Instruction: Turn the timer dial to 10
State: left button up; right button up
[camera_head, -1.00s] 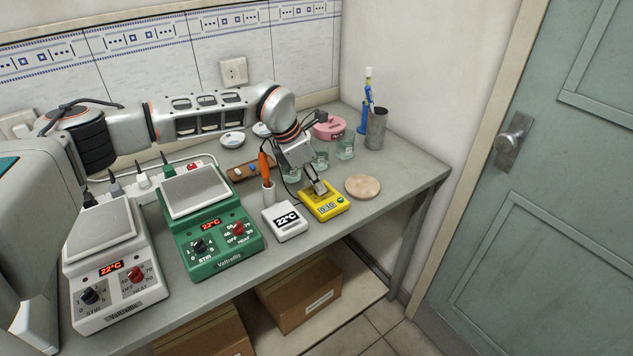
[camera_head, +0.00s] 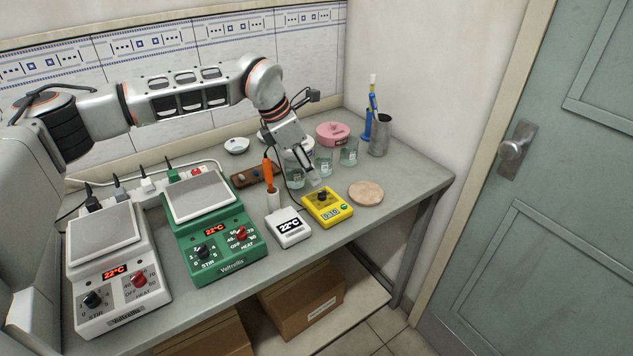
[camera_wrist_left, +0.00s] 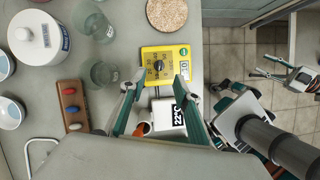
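The yellow timer (camera_head: 328,209) lies on the bench, with a black dial (camera_head: 322,195) on top and a small display (camera_head: 332,215) that seems to read 0:10. In the left wrist view the timer (camera_wrist_left: 152,52) and its dial (camera_wrist_left: 158,66) show unobstructed, the dial with a pale pointer mark. My left gripper (camera_head: 313,182) is above and behind the dial, apart from it. Its two fingers (camera_wrist_left: 154,90) are spread with nothing held between them. What seems to be my right gripper (camera_wrist_left: 262,66) shows small at the right of the wrist view, its opening unclear.
A white thermometer box (camera_head: 289,227) and an orange-handled tool (camera_head: 268,173) stand left of the timer. A round cork mat (camera_head: 366,192) lies to its right. Glass beakers (camera_head: 324,163) stand behind. A green hotplate (camera_head: 228,246) is further left. The bench's right front corner is clear.

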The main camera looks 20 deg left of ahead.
pick_arm(q)
jog(key=shift+v, duration=2.15)
